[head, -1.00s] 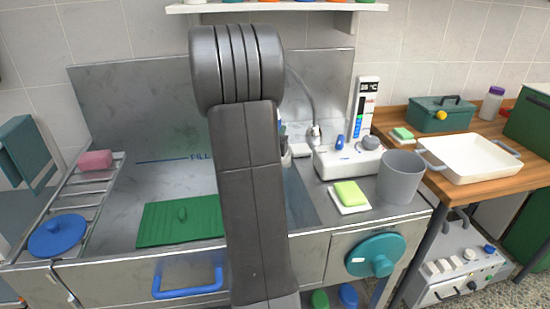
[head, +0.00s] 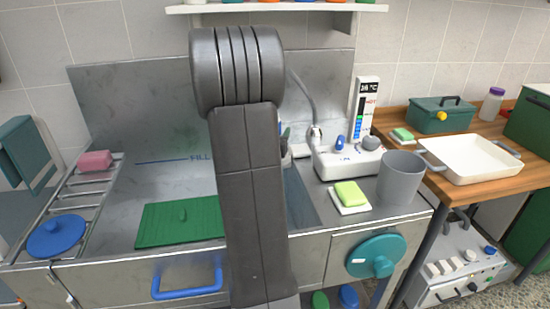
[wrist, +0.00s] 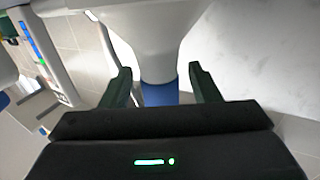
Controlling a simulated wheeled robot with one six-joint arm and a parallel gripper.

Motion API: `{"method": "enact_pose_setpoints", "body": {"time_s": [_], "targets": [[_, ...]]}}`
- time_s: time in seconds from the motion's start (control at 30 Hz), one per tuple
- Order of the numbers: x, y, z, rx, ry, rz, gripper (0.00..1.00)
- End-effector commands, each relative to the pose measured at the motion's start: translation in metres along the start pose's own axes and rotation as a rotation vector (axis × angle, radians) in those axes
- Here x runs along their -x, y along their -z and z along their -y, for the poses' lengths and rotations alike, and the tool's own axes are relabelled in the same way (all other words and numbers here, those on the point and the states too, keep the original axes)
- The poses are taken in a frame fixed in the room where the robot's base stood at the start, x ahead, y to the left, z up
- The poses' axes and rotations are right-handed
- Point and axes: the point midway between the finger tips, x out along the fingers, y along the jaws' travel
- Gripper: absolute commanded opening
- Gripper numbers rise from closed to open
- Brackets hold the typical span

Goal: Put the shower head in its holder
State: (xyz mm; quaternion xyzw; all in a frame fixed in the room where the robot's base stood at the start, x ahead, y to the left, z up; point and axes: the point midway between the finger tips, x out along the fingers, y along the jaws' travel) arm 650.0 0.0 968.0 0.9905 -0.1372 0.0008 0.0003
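In the wrist view a white tapered body with a blue band (wrist: 160,94) lies between the fingers of my gripper (wrist: 162,84); it looks like the shower head. A gap shows on each side of the blue band, so the fingers are open around or beside it. In the head view my arm hides the shower head and nearly all of my gripper. A grey hose (head: 303,92) curves from behind the arm to a fitting (head: 316,132) on the white control unit (head: 345,162). I cannot make out the holder.
A thermometer panel (head: 365,105) stands behind the control unit. A yellow-green sponge (head: 347,193) and a grey cup (head: 400,178) stand at the front right. A green plate (head: 180,222) covers part of the sink. A white tray (head: 468,158) rests on the wooden table.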

Motion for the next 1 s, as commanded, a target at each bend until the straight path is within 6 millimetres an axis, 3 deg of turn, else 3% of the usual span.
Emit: {"method": "enact_pose_setpoints", "body": {"time_s": [0.37, 0.8, 1.0], "targets": [[0.009, -0.001, 0.000, 0.000, 0.001, 0.002, 0.56], [0.102, 0.000, 0.001, -0.001, 0.004, 0.001, 0.56], [0.130, 0.000, 0.001, 0.000, 0.002, 0.000, 0.56]]}}
